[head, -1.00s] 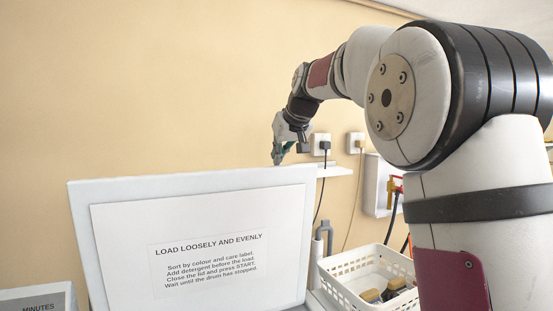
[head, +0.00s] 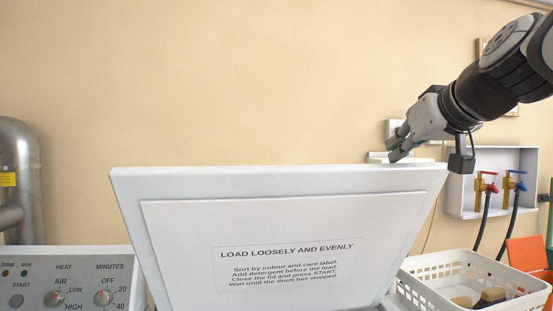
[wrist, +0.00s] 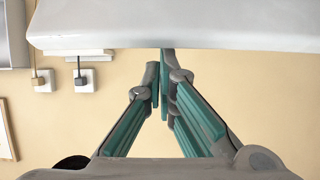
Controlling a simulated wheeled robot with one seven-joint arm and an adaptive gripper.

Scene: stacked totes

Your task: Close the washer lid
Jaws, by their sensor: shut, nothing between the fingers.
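The white washer lid (head: 280,180) stands open and nearly upright in the head view, its inner panel with printed loading instructions facing me. Its edge also spans the top of the wrist view (wrist: 180,28). My gripper (head: 394,157) is at the lid's upper right corner, apparently just behind or above the top edge. In the wrist view my gripper (wrist: 164,60) has its green-padded fingers together and empty, with the tips close to the lid's edge. I cannot tell whether they touch it. The washer's tub is out of view.
A control panel with dials (head: 75,285) is at the lower left, beside a metal pipe (head: 18,180). A white basket (head: 470,285) holding a few items stands right of the lid. A wall box with red and blue taps (head: 492,180) is behind it. Wall sockets (wrist: 84,80) show in the wrist view.

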